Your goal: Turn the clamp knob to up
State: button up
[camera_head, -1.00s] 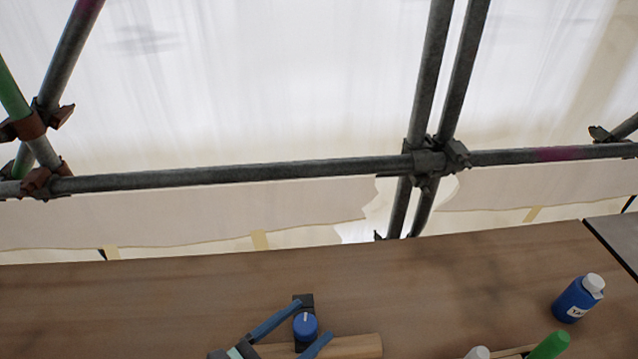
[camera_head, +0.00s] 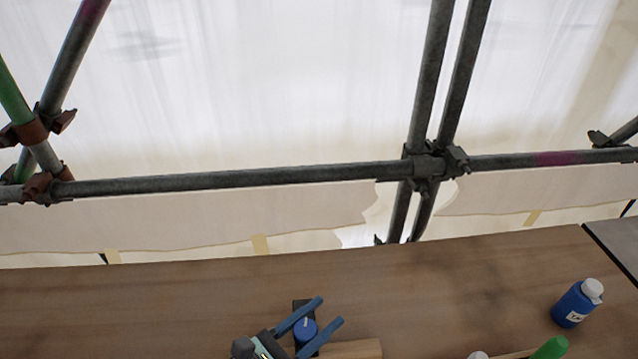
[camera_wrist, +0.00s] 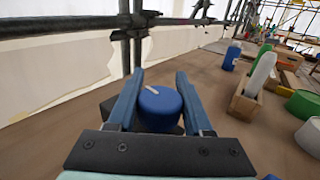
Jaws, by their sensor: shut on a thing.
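The clamp knob (camera_head: 305,328) is a round blue cap with a pale line on its top. In the wrist view the knob (camera_wrist: 158,106) sits between my two blue fingers, and its line runs toward the upper left. My gripper (camera_head: 331,310) is shut on the knob, one finger on each side, with the tips reaching past it. The gripper's fingers (camera_wrist: 160,76) also show in the wrist view. A dark mount (camera_head: 302,304) shows behind the knob, beside a wooden block (camera_head: 352,349). The knob's lower part is hidden.
A blue bottle (camera_head: 574,305) with a white cap stands at the right of the wooden bench (camera_head: 150,300). A green-topped thing (camera_head: 552,348) is at the front right. Scaffold poles (camera_head: 240,178) cross behind. A wooden holder (camera_wrist: 245,98) stands right of my gripper.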

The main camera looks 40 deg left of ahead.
grip_shut()
jog(key=shift+n+y, duration=0.3)
jog(key=shift+y, duration=0.1)
jog(key=n+y, duration=0.1)
jog(key=n+y+b, duration=0.1)
jog(key=y, duration=0.1)
jog(key=n+y, duration=0.1)
jog(key=y, duration=0.1)
jog(key=shift+a+f+g+b, duration=0.15)
jog(key=shift+a+g+b, duration=0.15)
jog(key=shift+a+b, duration=0.05)
jog(key=shift+s+a+n+g+y+b, duration=0.1)
jog(key=shift+a+n+g+y+b, duration=0.2)
jog(key=shift+n+y, duration=0.5)
jog(key=shift+s+a+n+g+y+b, duration=0.1)
jog(key=shift+n+g+y+b, duration=0.35)
jog(key=shift+y, duration=0.55)
jog(key=shift+s+a+n+g+y+b, duration=0.1)
jog(key=shift+a+n+g+y+b, duration=0.1)
jog(key=shift+n+g+y, duration=0.45)
jog(key=shift+n+y, duration=0.4)
jog(key=shift+y, duration=0.25)
jog(key=shift+b, duration=0.3)
jog(key=shift+s+a+n+g+y+b, duration=0.1)
jog(key=shift+n+g+y+b, duration=0.1)
jog(key=shift+n+g+y, duration=0.25)
jog(key=shift+a+n+g+y+b, duration=0.1)
jog(key=shift+n+g+y+b, duration=0.05)
jog(key=shift+n+g+y, duration=0.3)
